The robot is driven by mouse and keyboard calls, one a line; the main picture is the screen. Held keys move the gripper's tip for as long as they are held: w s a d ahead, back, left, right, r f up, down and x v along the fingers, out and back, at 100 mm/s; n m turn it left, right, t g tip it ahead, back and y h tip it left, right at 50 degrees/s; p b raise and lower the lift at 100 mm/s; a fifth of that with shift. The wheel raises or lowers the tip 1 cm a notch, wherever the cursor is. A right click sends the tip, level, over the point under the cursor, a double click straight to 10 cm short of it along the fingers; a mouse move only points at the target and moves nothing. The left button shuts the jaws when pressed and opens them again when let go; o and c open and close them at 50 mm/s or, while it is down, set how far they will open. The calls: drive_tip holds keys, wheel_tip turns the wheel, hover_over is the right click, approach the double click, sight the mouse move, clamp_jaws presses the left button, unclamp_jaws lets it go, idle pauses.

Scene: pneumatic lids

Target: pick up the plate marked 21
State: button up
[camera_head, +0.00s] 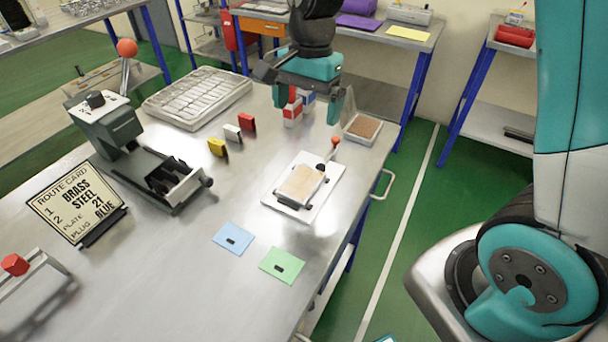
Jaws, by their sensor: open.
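I cannot read the number 21 on any plate. Small upright pieces stand in a row on the metal bench: a yellow one (217,148), a white one (232,133) and a red one (246,123). A red-and-white block (292,113) and a blue-and-white block (308,97) stand further back. My gripper (309,104) is open, pointing down over these two blocks, its teal fingers apart on either side. Whether it touches them I cannot tell.
A press with a red-knobbed lever (127,48) stands at the left, a slotted tray (198,95) behind. A white-based fixture (302,187) and a shallow bin (362,128) are near the right edge. Blue (233,237) and green (282,264) cards lie in front.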

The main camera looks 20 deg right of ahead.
drive_tip(key=p, duration=0.1)
hover_over(301, 181)
drive_tip(key=f, duration=0.7)
drive_tip(key=d+f, duration=0.1)
drive_tip(key=f, duration=0.3)
drive_tip(key=shift+w+f, duration=0.25)
drive_tip(key=shift+w, duration=0.15)
drive_tip(key=shift+s+a+f+p, duration=0.15)
drive_tip(key=shift+f+p, duration=0.15)
drive_tip(key=shift+f, duration=0.55)
drive_tip(key=shift+s+a+f+p, duration=0.1)
drive_tip(key=shift+f+p, duration=0.2)
drive_tip(key=shift+f, duration=0.55)
drive_tip(key=shift+s+a+f+p, duration=0.15)
drive_tip(key=shift+f+p, duration=0.15)
drive_tip(key=shift+f, duration=0.55)
drive_tip(key=shift+c, duration=0.2)
drive_tip(key=c, duration=1.1)
